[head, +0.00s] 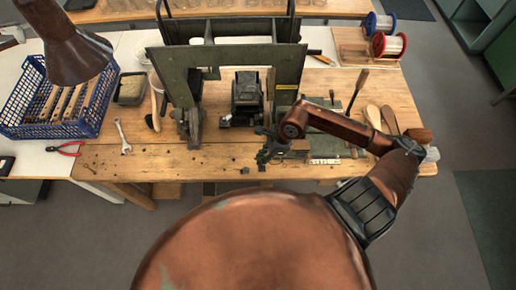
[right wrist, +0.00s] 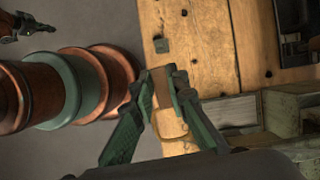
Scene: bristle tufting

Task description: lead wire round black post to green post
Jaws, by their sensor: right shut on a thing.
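My right gripper (head: 264,150) is over the front part of the wooden bench. In the right wrist view its two green-and-black fingers (right wrist: 162,80) are closed on a small brown piece (right wrist: 160,86). The view does not show clearly whether this is the wire's end, and no strand of wire can be made out. I cannot pick out the black post. A dark claw-like shape, probably my left gripper (right wrist: 25,25), shows partly at the upper left.
A green metal machine frame (head: 225,57) stands behind my right gripper. Red (head: 388,45) and blue (head: 378,23) wire spools stand at the back right. A blue crate (head: 50,105), a wrench (head: 122,136) and red pliers (head: 64,149) lie left. The front-left bench is mostly clear.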

